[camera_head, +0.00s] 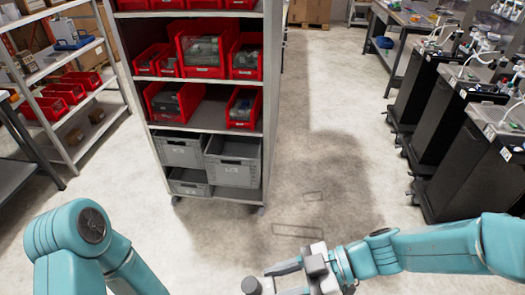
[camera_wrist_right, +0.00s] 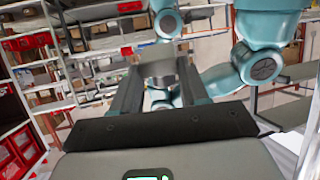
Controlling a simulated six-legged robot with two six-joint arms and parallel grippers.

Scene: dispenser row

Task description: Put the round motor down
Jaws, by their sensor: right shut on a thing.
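The round motor (camera_head: 251,286) shows as a dark, round-ended piece at the bottom edge of the head view, at the tips of my right gripper (camera_head: 272,281). In the right wrist view the grey motor (camera_wrist_right: 158,74) sits between the two fingers of the right gripper (camera_wrist_right: 158,82), which is shut on it. It is held in the air, apart from any surface that I can see. The lower part of the gripper is cut off in the head view. My left arm enters at lower left, but its gripper is outside the frame.
A shelf rack (camera_head: 215,129) with red bins (camera_head: 203,52) and grey crates (camera_head: 233,160) stands ahead. Another shelf (camera_head: 75,118) is at left. Dark machines (camera_head: 465,145) line the right. The floor (camera_head: 335,150) between the rack and machines is clear.

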